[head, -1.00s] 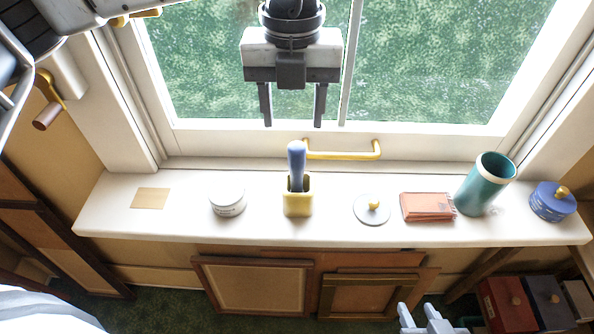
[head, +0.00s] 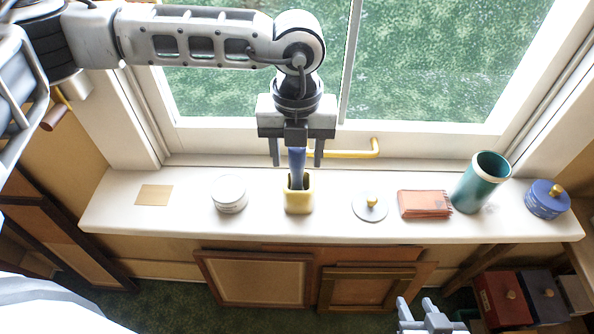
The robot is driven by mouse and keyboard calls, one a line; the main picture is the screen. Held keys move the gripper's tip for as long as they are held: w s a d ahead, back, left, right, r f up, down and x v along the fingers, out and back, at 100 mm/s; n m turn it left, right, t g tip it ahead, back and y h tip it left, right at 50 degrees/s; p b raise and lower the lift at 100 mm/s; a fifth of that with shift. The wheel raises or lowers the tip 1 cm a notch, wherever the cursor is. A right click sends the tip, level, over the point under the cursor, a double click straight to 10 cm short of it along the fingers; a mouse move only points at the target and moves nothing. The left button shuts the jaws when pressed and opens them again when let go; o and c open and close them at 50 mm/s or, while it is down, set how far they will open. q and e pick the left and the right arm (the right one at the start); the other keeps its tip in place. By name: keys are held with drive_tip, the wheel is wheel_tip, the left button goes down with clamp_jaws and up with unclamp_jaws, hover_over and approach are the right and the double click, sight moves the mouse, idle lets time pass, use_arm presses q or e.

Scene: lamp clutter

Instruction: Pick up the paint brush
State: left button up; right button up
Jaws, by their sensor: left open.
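The paint brush (head: 297,172) stands upright with its blue handle rising from a small yellow holder (head: 299,203) on the white window sill (head: 120,216). My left gripper (head: 296,160) points down over it. Its two fingers are apart, one on each side of the blue handle, and I cannot tell whether they touch it. The top of the handle is hidden behind the gripper's body. My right gripper (head: 425,308) shows only in part at the bottom edge, low in front of the sill, with its two fingers apart and nothing seen between them.
A white round tin (head: 229,195) and a tan card (head: 154,195) lie left of the holder. A yellow window handle (head: 358,150) is close behind.

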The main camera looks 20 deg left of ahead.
use_arm(q)
clamp_jaws()
drive_tip(key=shift+r+b, duration=0.75)
drive_tip(key=shift+r, duration=4.3)
